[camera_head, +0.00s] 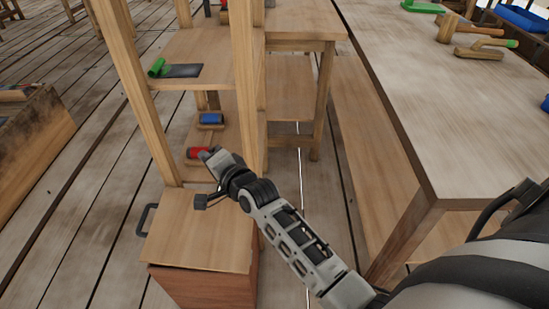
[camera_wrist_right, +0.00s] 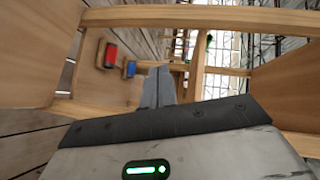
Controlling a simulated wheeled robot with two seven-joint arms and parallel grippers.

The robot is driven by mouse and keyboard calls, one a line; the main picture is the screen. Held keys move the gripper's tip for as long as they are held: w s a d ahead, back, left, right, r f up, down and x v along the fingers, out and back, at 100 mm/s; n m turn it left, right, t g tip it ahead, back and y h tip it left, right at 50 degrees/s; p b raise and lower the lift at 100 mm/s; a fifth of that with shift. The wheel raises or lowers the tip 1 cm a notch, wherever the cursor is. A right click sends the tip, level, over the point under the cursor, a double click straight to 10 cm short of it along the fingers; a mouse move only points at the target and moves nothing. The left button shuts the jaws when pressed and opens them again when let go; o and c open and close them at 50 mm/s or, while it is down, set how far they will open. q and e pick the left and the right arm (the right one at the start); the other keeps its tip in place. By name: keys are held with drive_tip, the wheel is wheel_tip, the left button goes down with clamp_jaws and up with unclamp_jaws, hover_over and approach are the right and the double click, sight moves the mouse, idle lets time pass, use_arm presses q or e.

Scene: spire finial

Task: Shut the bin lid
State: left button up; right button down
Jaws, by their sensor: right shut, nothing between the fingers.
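The wooden bin (camera_head: 205,287) stands low at the bottom centre left in the head view. Its flat lid (camera_head: 195,240) lies over the top, with a thin dark line along the near edge; I cannot tell whether it is fully down. A dark handle (camera_head: 145,220) sticks out at the lid's left. My right gripper (camera_head: 207,154) is shut and empty, above and beyond the lid's far edge, by the shelf. In the right wrist view the fingers (camera_wrist_right: 160,86) are together. My left gripper is not in view.
A wooden shelf unit (camera_head: 195,55) stands behind the bin, holding a red object (camera_head: 197,153), a blue object (camera_head: 211,119) and a green roller (camera_head: 157,67). A large workbench (camera_head: 450,110) fills the right side. Plank floor (camera_head: 90,200) is clear at left.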

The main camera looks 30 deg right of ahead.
drive_tip(key=shift+w+a+f, duration=0.15)
drive_tip(key=shift+w+a, duration=0.15)
drive_tip(key=shift+a, duration=0.05)
drive_tip(key=shift+s, duration=0.1)
drive_tip(key=p+v, duration=0.1)
drive_tip(key=v, duration=1.4)
drive_tip(key=shift+s+p, duration=0.35)
drive_tip(key=shift+s, duration=0.05)
drive_tip(key=s+a+f+n+g, duration=0.1)
drive_tip(key=s+f+n, duration=0.3)
drive_tip(key=n, duration=0.4)
drive_tip(key=s+a+f+n+g+y+p, duration=0.1)
drive_tip(key=s+a+f+n+g, duration=0.1)
drive_tip(key=s+n, duration=0.4)
drive_tip(key=shift+s+a+f+n+g, duration=0.15)
drive_tip(key=shift+s+f+n+g, duration=0.2)
drive_tip(key=shift+f+n+g, duration=0.5)
